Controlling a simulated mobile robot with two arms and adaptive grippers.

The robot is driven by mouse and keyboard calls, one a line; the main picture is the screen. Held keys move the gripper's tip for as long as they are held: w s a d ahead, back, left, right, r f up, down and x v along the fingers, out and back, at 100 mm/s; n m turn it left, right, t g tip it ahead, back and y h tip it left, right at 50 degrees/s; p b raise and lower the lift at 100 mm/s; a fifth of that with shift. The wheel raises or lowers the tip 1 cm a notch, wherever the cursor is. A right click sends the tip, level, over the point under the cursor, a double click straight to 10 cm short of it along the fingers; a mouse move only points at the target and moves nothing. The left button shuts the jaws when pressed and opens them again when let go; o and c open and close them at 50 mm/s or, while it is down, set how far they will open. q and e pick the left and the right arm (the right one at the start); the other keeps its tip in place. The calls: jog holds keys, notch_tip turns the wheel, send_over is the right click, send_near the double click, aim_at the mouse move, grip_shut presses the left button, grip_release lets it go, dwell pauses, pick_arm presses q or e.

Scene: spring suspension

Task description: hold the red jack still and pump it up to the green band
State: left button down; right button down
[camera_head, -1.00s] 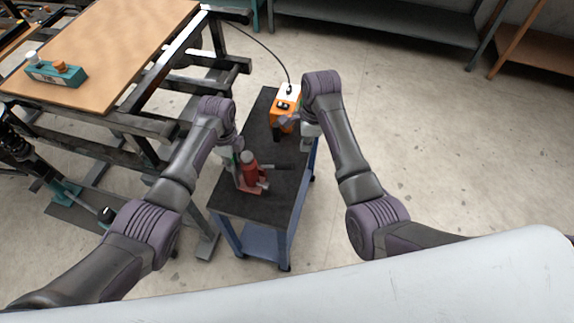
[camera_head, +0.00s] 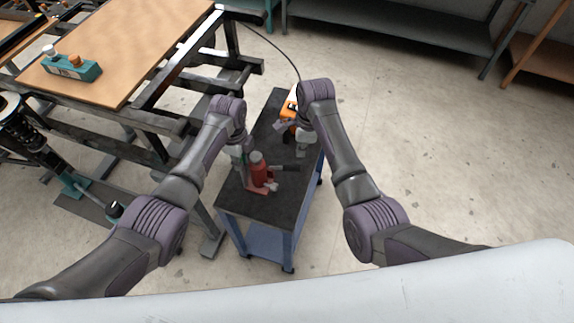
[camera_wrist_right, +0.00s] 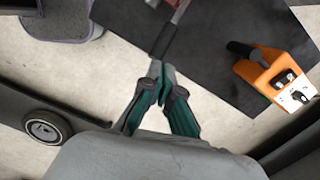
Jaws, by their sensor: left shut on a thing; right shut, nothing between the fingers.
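The red jack (camera_head: 260,172) stands upright on the dark top of the cart (camera_head: 262,208). Its black-gripped handle (camera_head: 287,168) points right and also shows in the right wrist view (camera_wrist_right: 163,40). My left gripper (camera_head: 241,161) is at the jack's left side, shut on it; its fingertips are partly hidden. My right gripper (camera_head: 291,133) is shut and empty above the cart, behind the handle. In the right wrist view, its green fingertips (camera_wrist_right: 160,76) are close to the handle's end. I cannot tell whether they touch it. The green band cannot be made out.
An orange box (camera_wrist_right: 268,68) with switches and a black handle lies on the far part of the cart, with a cable behind. A workbench (camera_head: 120,50) with a dark frame stands close on the left, holding a teal block (camera_head: 72,67). Open floor lies to the right.

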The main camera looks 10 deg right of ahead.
aim_at(297, 166)
jog(key=shift+f, duration=0.15)
jog(key=f, duration=0.5)
jog(key=shift+a+f, duration=0.2)
jog(key=shift+f, duration=0.05)
jog(key=shift+a+f, duration=0.2)
jog(key=shift+f, duration=0.4)
